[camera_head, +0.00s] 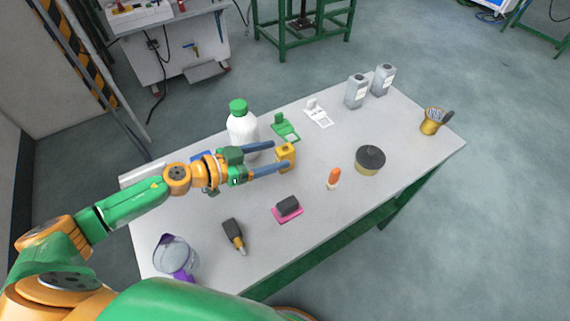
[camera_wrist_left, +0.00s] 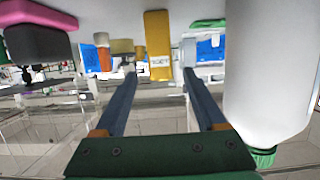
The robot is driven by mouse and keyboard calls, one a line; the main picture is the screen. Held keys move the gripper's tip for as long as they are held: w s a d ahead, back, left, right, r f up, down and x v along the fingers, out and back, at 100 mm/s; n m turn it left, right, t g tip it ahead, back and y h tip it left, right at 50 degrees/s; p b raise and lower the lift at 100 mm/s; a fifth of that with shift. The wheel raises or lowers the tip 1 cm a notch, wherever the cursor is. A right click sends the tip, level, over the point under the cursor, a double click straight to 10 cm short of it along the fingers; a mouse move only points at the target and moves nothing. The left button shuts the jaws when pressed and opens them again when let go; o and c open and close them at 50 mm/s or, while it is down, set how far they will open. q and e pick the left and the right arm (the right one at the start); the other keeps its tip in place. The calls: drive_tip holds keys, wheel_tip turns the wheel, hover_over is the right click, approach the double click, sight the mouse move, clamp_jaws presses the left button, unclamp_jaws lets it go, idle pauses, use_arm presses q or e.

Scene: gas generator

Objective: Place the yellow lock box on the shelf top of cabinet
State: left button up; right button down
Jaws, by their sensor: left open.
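The yellow lock box (camera_head: 287,151) stands on the grey-white table (camera_head: 330,226), near its middle. It also shows in the left wrist view (camera_wrist_left: 158,32), which is upside down, between the two blue fingers. My left gripper (camera_head: 281,155) is open and low over the table, its fingertips at either side of the box. Whether the fingers touch the box cannot be told. My right gripper is not in view. I cannot make out a cabinet with a shelf top for certain; a white wheeled unit (camera_head: 176,52) stands behind the table.
A white bottle with a green cap (camera_head: 242,127) stands close beside my left gripper. A green padlock-like piece (camera_head: 285,128), a dark-lidded tin (camera_head: 370,161), an orange-topped item (camera_head: 334,177) and a black block on a pink base (camera_head: 288,206) surround the box. The table's right part is freer.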

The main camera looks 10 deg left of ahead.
use_arm(q)
drive_tip(key=shift+w+d+f, duration=0.2)
drive_tip(key=shift+w+f, duration=0.05)
drive_tip(key=shift+w, duration=0.05)
drive_tip(key=x, duration=0.6)
drive_tip(key=shift+w+d, duration=0.15)
drive_tip(key=shift+w, duration=0.05)
drive_tip(key=shift+r, duration=0.1)
clamp_jaws()
